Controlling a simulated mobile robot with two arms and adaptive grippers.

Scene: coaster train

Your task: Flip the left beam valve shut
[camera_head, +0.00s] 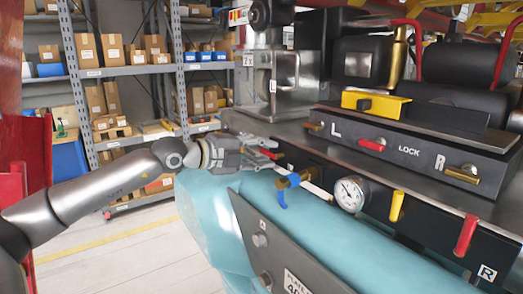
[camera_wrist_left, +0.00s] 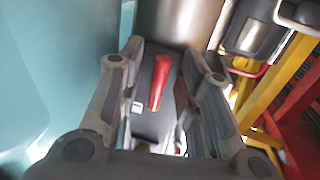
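My left gripper (camera_head: 262,153) reaches in from the left to the left end of the dark valve panel. A red handle (camera_head: 270,154), apparently the left beam valve, shows at its fingertips, partly hidden by the fingers. In the left wrist view the red handle (camera_wrist_left: 159,82) stands out between two open fingers (camera_wrist_left: 163,62), with a gap on both sides. A small pale label (camera_wrist_left: 136,107) is beside it. I cannot tell whether the fingers touch the handle. My right gripper is not in view.
A blue-handled brass valve (camera_head: 287,182), a gauge (camera_head: 350,194), a yellow handle (camera_head: 397,206) and another red handle (camera_head: 466,235) near an R plate (camera_head: 487,272) run rightwards. The LOCK panel (camera_head: 408,151) is above; a teal tube (camera_head: 350,235) is below. Shelves (camera_head: 140,70) stand behind.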

